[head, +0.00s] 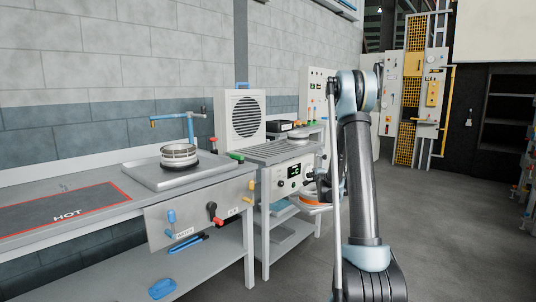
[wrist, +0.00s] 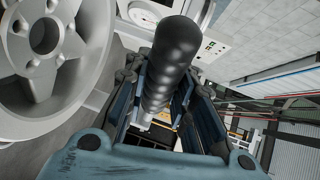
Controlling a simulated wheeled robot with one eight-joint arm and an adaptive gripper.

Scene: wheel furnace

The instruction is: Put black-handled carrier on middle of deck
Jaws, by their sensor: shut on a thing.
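My gripper (wrist: 163,118) is shut on a black ribbed handle (wrist: 172,60), which runs up between its blue-grey jaws in the wrist view. A large silver spoked wheel (wrist: 62,45) fills the left of that view, close beside the handle. Whether the wheel is joined to the handle is not clear. In the head view my gripper (head: 322,186) is small and dark, partly behind my arm, in front of the grey machine. A round orange-and-white piece (head: 314,198) shows just below it. The slatted grey deck (head: 272,152) tops that machine.
A round silver piece (head: 297,135) stands toward the deck's back right. The left bench (head: 110,225) bears a red-edged HOT plate (head: 62,210) and a tray (head: 150,176) with a wheel-like piece (head: 179,155) under a blue tap (head: 188,122). Floor at right is clear.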

